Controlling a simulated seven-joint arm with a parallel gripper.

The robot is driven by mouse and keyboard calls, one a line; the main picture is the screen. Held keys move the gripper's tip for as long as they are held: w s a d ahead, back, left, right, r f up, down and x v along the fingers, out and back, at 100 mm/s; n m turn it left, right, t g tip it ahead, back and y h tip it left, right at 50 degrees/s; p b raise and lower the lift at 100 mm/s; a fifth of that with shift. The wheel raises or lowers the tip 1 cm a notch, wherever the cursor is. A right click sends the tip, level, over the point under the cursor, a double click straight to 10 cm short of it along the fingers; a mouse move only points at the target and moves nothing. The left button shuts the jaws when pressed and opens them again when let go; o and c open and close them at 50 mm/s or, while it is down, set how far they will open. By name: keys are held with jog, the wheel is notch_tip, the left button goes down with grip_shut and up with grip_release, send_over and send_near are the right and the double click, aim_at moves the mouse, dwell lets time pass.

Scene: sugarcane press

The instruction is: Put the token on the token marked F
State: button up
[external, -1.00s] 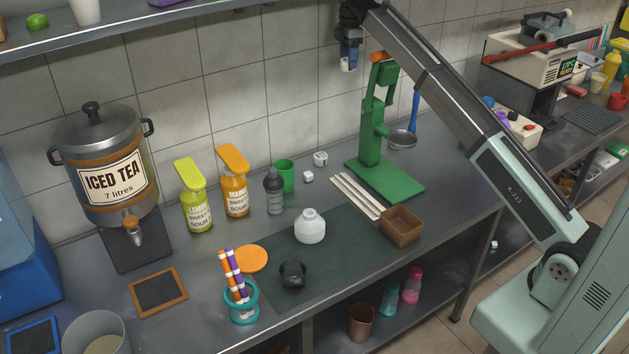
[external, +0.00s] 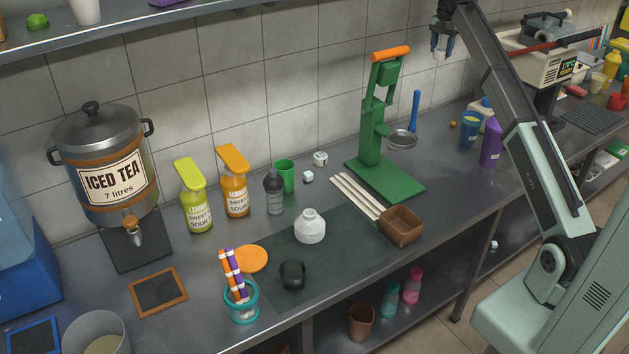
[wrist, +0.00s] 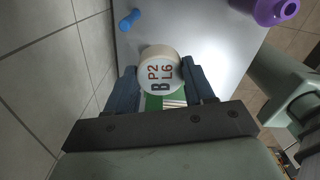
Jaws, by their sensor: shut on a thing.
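My gripper (external: 440,53) is raised over the right part of the counter, right of the green press. It is shut on a round white token (wrist: 160,72), whose face reads "B", "P2" and "L6" in the wrist view. The held token also shows small between the fingers in the external view (external: 439,57). A small white round piece with dark marks (external: 320,158) lies near the wall, left of the press, beside a small white cube (external: 308,176). I cannot read an F on either one.
The green press (external: 372,140) stands tall with an orange handle. A strainer (external: 402,139), purple bottle (external: 491,141) and blue cup (external: 469,128) are right of it. White sticks (external: 357,196), a brown box (external: 401,226) and a white jar (external: 310,227) sit in front.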

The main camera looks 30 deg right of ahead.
jog(key=s+d+f, duration=0.1)
jog(key=s+d, duration=0.1)
jog(key=d, duration=0.2)
jog(key=w+a+f+m, duration=0.1)
jog(key=w+a+f, duration=0.2)
jog(key=a+f, duration=0.65)
jog(key=w+a+f+m, duration=0.1)
jog(key=w+a+f, duration=0.1)
jog(key=a+f, duration=0.8)
jog(key=f, duration=0.3)
jog(key=d+f, duration=0.1)
jog(key=f, duration=0.6)
jog(key=shift+w+d+f, duration=0.2)
jog(key=shift+w+f, duration=0.05)
jog(key=shift+f, duration=0.15)
jog(key=o, duration=1)
jog(key=shift+r, duration=0.2)
notch_tip(320, 180, up, 12)
